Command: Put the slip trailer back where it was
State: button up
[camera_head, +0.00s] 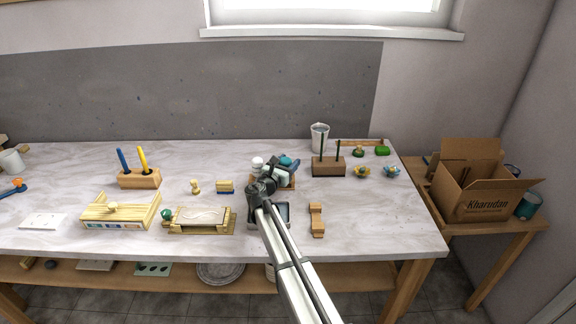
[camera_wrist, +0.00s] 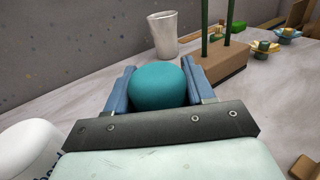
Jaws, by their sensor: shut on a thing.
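My gripper (camera_wrist: 159,92) is shut on a rounded teal thing, which appears to be the slip trailer (camera_wrist: 158,86). Its smooth teal bulb fills the space between the two blue fingers, and its lower part is hidden behind the gripper's dark front bar. In the head view the teal top (camera_head: 286,160) shows by the gripper (camera_head: 290,165), over the back middle of the table. The gripper and arm hide what is below, so I cannot tell whether the slip trailer touches anything under it.
A white bottle (camera_head: 257,163) stands just left of the gripper. A wooden tray edge (camera_head: 293,186) shows beneath it. A grey cup (camera_head: 320,137) and a wooden block with green sticks (camera_head: 328,167) stand to the right. Marble tabletop (camera_head: 365,215) is clear at front right.

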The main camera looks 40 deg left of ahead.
jog(key=shift+f, duration=0.4)
jog(key=shift+f, duration=0.1)
jog(key=o, duration=1.2)
jog(key=shift+c, duration=0.2)
jog(key=v, duration=1.2)
